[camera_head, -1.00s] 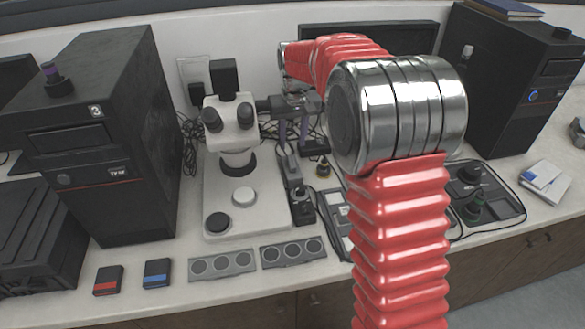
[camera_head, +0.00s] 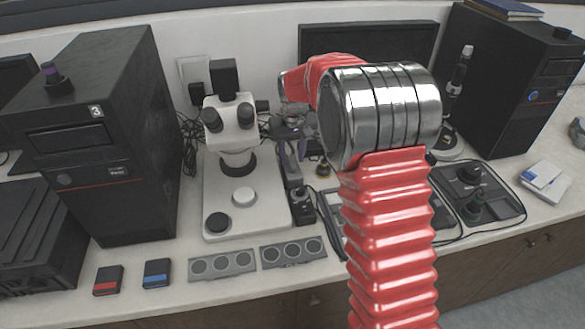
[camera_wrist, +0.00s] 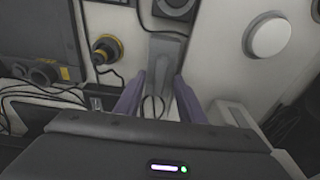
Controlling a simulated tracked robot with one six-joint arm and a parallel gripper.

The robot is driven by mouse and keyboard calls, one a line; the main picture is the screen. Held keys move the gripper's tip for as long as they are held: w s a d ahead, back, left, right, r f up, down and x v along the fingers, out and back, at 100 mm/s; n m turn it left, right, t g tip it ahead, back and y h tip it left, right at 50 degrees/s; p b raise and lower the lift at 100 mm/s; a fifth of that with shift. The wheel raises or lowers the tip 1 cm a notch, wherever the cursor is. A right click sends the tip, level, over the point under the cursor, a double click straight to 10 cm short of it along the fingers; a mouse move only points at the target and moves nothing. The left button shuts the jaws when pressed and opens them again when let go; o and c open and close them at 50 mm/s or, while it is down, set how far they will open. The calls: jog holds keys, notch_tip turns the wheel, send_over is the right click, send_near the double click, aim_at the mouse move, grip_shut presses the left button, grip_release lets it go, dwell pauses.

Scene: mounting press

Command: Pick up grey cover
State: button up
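A long grey piece, which may be the grey cover, lies between the white microscope base and a yellow-and-black knob; it shows in the wrist view (camera_wrist: 167,52) and in the head view (camera_head: 293,175). My gripper (camera_wrist: 160,80) has two purple fingers spread apart, pointing toward its near end in the wrist view. In the head view my gripper (camera_head: 292,152) hangs just behind the piece, right of the microscope. The fingers are empty. I cannot tell how far above the piece they are.
The microscope (camera_head: 232,125) stands close on the left. A small black box (camera_head: 302,205) sits at the piece's front end. The yellow-and-black knob (camera_wrist: 105,48) is close beside the fingers. Loose cables lie around. Two grey panels with round discs (camera_head: 222,265) lie in front.

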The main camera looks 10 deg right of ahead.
jog(key=shift+w+f, duration=0.1)
jog(key=shift+f, duration=0.5)
jog(key=shift+c, duration=0.6)
grip_shut()
